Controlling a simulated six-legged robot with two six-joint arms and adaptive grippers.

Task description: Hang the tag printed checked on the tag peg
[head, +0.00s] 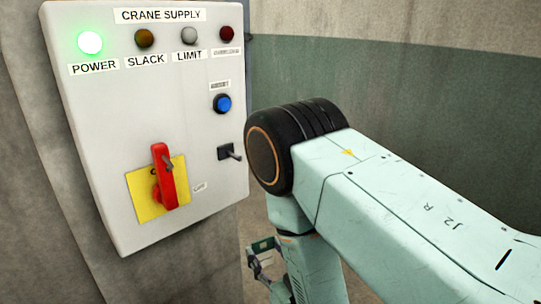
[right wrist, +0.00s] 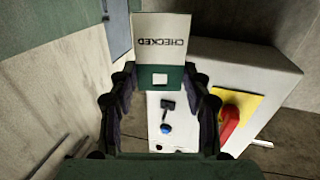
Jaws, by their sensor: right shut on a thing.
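The tag printed CHECKED (right wrist: 161,38) is white with a green band and a square opening at one end; its print appears upside down in the right wrist view. My right gripper (right wrist: 160,85) is shut on it. In the head view, this gripper (head: 262,263) shows small below my forearm, with part of the tag (head: 263,245) beside it, apart from the panel. A black fitting with a short projecting rod (head: 229,152) is on the panel below the blue button; it also shows in the right wrist view (right wrist: 167,105). I cannot tell whether it is the tag peg. My left gripper is out of view.
The grey CRANE SUPPLY panel (head: 110,110) has a lit green POWER lamp (head: 90,43), unlit lamps, a blue button (head: 222,103) and a red handle (head: 164,178) on a yellow plate. My right arm crosses the right side. Concrete walls stand around.

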